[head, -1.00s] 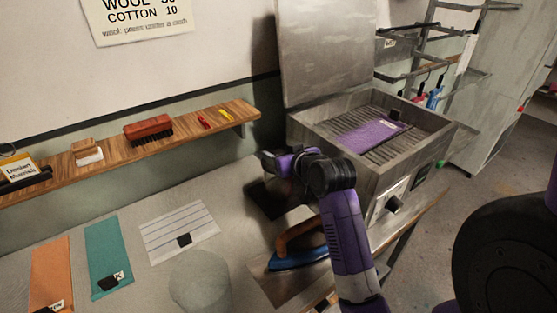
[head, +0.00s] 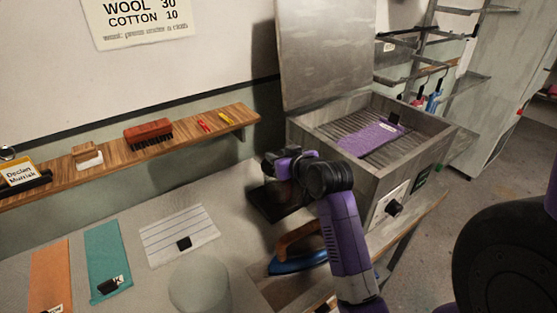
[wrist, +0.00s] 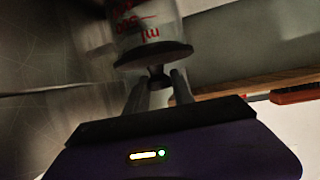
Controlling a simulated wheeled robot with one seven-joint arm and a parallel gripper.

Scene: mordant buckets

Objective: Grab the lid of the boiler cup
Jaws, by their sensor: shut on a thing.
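The boiler cup (wrist: 145,18) shows in the wrist view as a clear vessel with red markings, upside down in the picture. Its dark round lid (wrist: 153,56) is against the cup's rim; I cannot tell whether there is a small gap. My gripper (wrist: 158,80) has its two fingers shut on the small dark knob of the lid. In the head view my gripper (head: 270,165) is over a dark base (head: 262,203) on the bench. My arm hides most of the cup and the lid there.
A blue iron (head: 295,263) with a wooden handle sits close in front of my arm. A grey box (head: 352,178) with a raised cover and purple cloth (head: 372,138) stands to the right. A wooden shelf (head: 115,160) runs along the wall.

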